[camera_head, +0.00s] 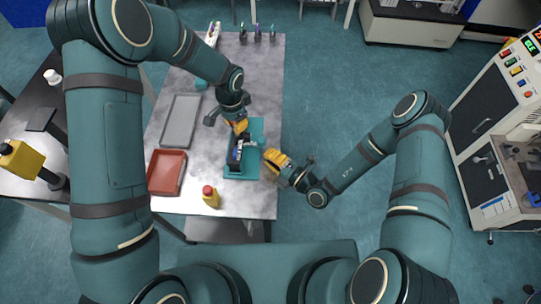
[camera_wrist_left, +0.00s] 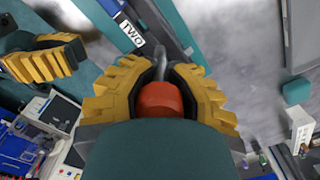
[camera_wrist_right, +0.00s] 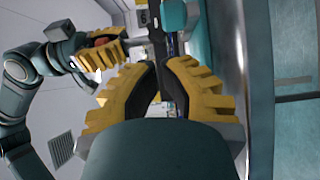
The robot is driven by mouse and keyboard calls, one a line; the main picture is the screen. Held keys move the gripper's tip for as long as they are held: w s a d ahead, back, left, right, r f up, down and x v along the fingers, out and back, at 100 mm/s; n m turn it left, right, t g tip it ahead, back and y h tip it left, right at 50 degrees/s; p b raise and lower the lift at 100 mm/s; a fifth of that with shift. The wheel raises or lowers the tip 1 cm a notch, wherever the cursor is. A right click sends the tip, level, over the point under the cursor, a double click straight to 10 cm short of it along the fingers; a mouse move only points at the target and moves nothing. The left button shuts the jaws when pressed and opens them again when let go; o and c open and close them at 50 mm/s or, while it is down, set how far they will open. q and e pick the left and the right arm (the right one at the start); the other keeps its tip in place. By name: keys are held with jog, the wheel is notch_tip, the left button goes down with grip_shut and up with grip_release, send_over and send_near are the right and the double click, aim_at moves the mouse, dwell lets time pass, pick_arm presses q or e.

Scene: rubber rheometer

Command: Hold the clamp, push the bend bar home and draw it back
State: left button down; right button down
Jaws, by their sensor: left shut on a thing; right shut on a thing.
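The black bending fixture (camera_head: 236,158) stands on a teal mat (camera_head: 256,130) on the bench. My left gripper (camera_head: 241,126) is at the fixture's far end, shut on the clamp's red-orange handle (camera_wrist_left: 160,98); a grey metal shaft shows beyond it in the left wrist view. A pale bar (camera_head: 250,144), apparently the bend bar, reaches from the fixture's right side toward my right gripper (camera_head: 268,156). In the right wrist view the right fingers (camera_wrist_right: 158,75) are close together; what they grip is mostly hidden between them, and how far the bar is in cannot be told.
A grey tray (camera_head: 181,120) and a red tray (camera_head: 166,172) lie on the bench's left side. A yellow bottle with a red cap (camera_head: 211,197) stands near the front edge. Small dark-based items (camera_head: 257,33) stand at the far edge. Open floor lies right of the bench.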

jog(key=x, duration=0.7)
pick_arm(q)
jog(key=shift+a, duration=0.1)
pick_arm(e)
jog(key=shift+s+d, duration=0.15)
jog(key=shift+d, duration=2.2)
jog(key=v, duration=1)
jog(key=shift+a, duration=0.2)
pick_arm(q)
jog(key=c, duration=0.9)
grip_release()
pick_arm(e)
jog(key=shift+s, duration=0.1)
